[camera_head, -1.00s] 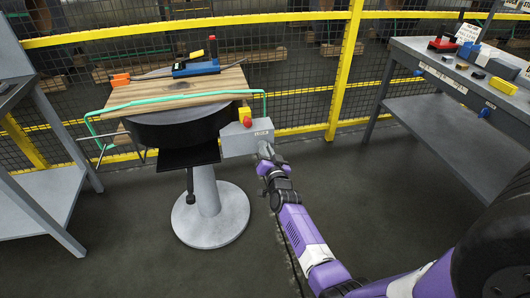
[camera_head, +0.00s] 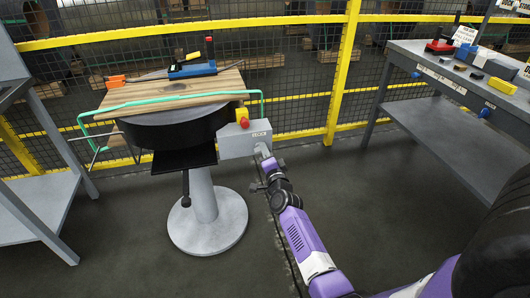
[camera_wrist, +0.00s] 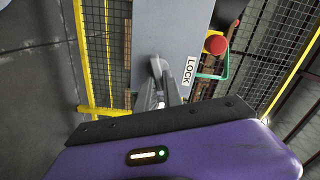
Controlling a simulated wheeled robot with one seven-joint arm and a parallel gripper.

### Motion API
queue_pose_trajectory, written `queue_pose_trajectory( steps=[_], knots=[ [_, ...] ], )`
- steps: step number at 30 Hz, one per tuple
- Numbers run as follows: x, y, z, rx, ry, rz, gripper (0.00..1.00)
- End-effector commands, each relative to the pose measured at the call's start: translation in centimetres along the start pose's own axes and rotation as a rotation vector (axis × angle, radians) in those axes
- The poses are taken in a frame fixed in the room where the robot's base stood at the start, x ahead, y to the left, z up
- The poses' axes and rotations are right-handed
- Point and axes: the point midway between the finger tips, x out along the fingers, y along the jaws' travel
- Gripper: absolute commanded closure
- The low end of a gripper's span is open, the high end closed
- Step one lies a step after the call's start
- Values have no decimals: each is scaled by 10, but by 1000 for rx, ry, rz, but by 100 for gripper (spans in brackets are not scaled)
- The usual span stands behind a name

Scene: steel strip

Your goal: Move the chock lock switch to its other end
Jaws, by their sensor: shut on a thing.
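The chock lock switch is a small grey lever (camera_wrist: 156,67) on the face of a grey box (camera_wrist: 172,25) in the wrist view, beside a white label reading LOCK (camera_wrist: 188,71). In the head view the same grey box (camera_head: 238,146) juts out to the right of the round black stand. My gripper (camera_wrist: 158,90) is at the box face, its fingers shut on the lever. In the head view my gripper (camera_head: 262,151) reaches the box's lower right side. The fingers partly hide the lever, so its exact angle is hard to tell.
A red button on a yellow housing (camera_head: 243,117) sits above the box. A green hoop (camera_head: 262,103) runs around the wooden board (camera_head: 176,91) on the stand. Yellow-framed mesh fencing (camera_head: 343,70) stands behind. A grey workbench (camera_head: 440,67) is at right; the floor between is clear.

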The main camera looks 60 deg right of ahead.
Motion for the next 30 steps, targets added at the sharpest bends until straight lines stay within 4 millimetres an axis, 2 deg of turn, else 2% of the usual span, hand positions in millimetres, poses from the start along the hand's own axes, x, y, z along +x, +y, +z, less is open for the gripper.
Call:
queue_pose_trajectory(
  steps=[17,18,20,21,30],
  knots=[
    [0,1,-1,31,1,1,100],
    [0,1,-1,31,1,1,81],
    [0,1,-1,30,1,1,70],
    [0,1,0,30,1,1,67],
    [-1,0,0,28,0,1,67]
  ],
)
